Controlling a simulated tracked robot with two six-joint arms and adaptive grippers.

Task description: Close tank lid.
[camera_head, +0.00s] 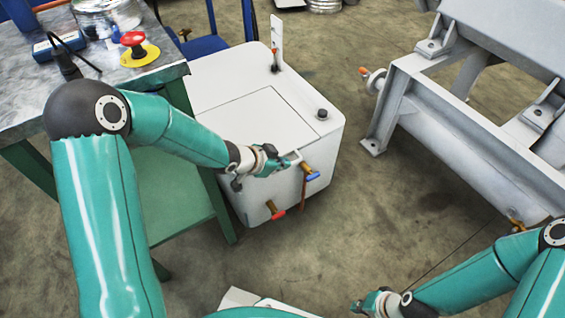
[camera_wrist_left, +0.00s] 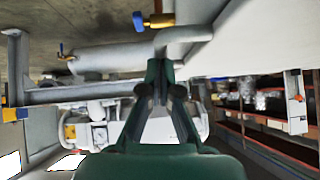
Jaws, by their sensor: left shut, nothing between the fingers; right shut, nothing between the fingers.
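The white tank (camera_head: 325,150) stands in the middle of the head view. Its lid (camera_head: 250,112) shows as a large panel on top, lying flat with the top, its seam visible; I cannot tell whether it is fully seated. My left gripper (camera_head: 285,160) is shut and empty at the tank's front top edge, hiding part of that edge. In the left wrist view its fingertips (camera_wrist_left: 160,85) are together, just below a pale bent bar (camera_wrist_left: 172,42). I cannot tell whether they touch it. My right gripper (camera_head: 366,303) is shut and empty low at the right, away from the tank.
A blue-handled valve (camera_head: 311,173) and a red-handled valve (camera_head: 274,211) stick out of the tank's front. A workbench (camera_head: 25,78) with a red emergency button (camera_head: 133,40) stands at the left. A grey metal frame (camera_head: 440,125) is at the right, with clear floor between.

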